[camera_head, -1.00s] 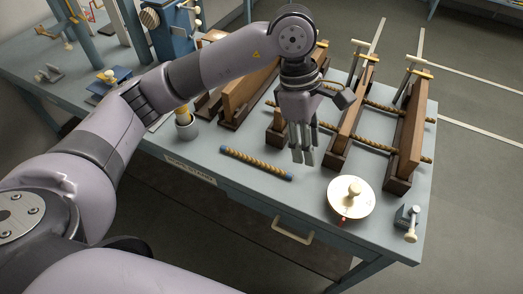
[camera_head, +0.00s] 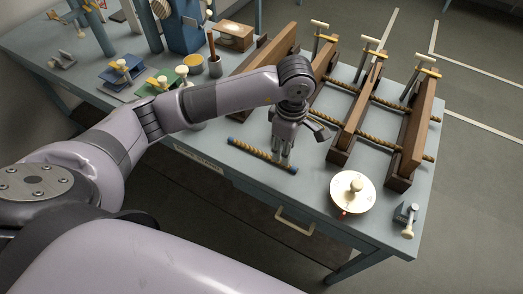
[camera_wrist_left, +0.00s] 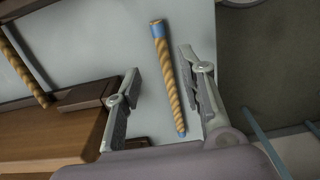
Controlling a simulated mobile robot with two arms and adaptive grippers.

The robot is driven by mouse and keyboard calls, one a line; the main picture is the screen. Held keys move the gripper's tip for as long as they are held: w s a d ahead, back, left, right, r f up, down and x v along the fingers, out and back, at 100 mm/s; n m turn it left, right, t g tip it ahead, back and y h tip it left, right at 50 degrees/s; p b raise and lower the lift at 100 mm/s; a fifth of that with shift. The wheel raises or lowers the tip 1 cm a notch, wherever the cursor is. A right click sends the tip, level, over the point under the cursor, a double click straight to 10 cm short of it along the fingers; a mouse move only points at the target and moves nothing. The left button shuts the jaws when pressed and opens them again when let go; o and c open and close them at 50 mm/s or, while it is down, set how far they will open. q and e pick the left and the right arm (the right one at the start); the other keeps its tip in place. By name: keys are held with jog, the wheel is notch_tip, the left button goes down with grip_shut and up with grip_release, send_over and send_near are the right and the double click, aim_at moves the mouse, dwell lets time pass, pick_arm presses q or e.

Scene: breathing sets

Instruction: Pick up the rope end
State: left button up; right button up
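The rope end is a short tan twisted rope piece (camera_head: 252,150) with blue tips, lying on the blue-grey table (camera_head: 225,178) near its front edge. My left gripper (camera_head: 282,157) points down over the right part of the rope in the head view. In the left wrist view the rope (camera_wrist_left: 167,75) lies lengthwise between the two spread fingers of my left gripper (camera_wrist_left: 160,65), apart from both. The gripper is open and empty. How high the fingertips are above the table is hard to tell. My right gripper is not in view.
Wooden uprights (camera_head: 412,130) with ropes strung between them stand right of the gripper. A round cream disc with a knob (camera_head: 352,192) and a small metal clamp (camera_head: 405,218) are at the right front corner.

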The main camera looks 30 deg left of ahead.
aim_at(292, 168)
pick_arm(q)
jog(key=shift+s+f+p, duration=0.1)
jog(key=shift+f+p, duration=0.25)
notch_tip(292, 168, down, 4)
jog(key=shift+s+a+r+p, duration=0.1)
jog(key=shift+s+r+p, duration=0.05)
jog(key=shift+p, duration=0.7)
jog(key=shift+f, duration=0.4)
grip_shut()
